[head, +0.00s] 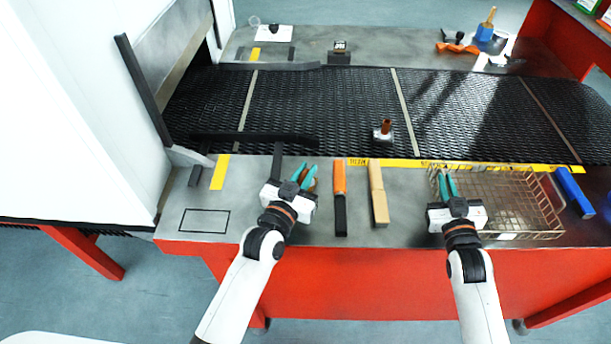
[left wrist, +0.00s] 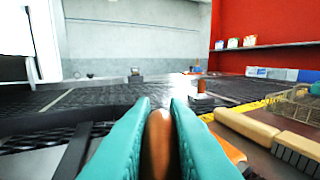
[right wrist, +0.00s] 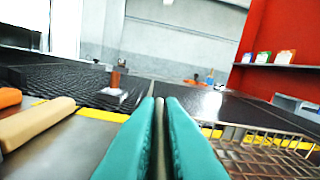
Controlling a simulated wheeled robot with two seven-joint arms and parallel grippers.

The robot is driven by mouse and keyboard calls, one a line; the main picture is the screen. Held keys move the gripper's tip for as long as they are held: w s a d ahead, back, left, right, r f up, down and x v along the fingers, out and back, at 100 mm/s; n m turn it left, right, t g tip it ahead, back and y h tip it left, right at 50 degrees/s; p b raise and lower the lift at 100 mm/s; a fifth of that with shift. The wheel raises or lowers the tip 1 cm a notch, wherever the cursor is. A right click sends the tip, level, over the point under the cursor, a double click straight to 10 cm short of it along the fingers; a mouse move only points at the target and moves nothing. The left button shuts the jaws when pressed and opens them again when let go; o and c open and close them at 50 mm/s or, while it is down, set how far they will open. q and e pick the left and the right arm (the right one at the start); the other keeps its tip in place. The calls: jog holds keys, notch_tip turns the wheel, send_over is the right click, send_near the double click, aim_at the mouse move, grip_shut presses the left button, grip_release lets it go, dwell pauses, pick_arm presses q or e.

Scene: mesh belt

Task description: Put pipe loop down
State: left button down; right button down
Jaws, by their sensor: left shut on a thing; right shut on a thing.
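My left gripper (head: 304,174) is shut on a copper-brown piece that looks like the pipe loop (left wrist: 158,135). The piece shows between the teal fingers in the left wrist view, and most of it is hidden by them. In the head view this gripper is over the near table strip, left of an orange-and-black tool. My right gripper (head: 446,184) is at the left side of the wire basket (head: 520,234). In the right wrist view its fingers are close together on a thin tan bar, which looks like the basket's rim.
A dark mesh belt (head: 330,95) runs behind the strip. A copper post on a grey block (head: 383,137) stands on it. The orange-and-black tool (head: 340,215) and a tan block (head: 380,207) lie between my grippers. A black-outlined rectangle (head: 204,220) at left is empty. A blue bar (head: 574,192) lies right.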

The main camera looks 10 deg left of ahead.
pick_arm(q)
jog(key=shift+f, duration=0.5)
jog(key=c, duration=1.8)
grip_release()
jog(key=shift+f, duration=0.25)
jog(key=shift+c, duration=0.2)
jog(key=o, duration=0.4)
jog(key=shift+o, duration=0.2)
jog(key=shift+r, duration=0.1)
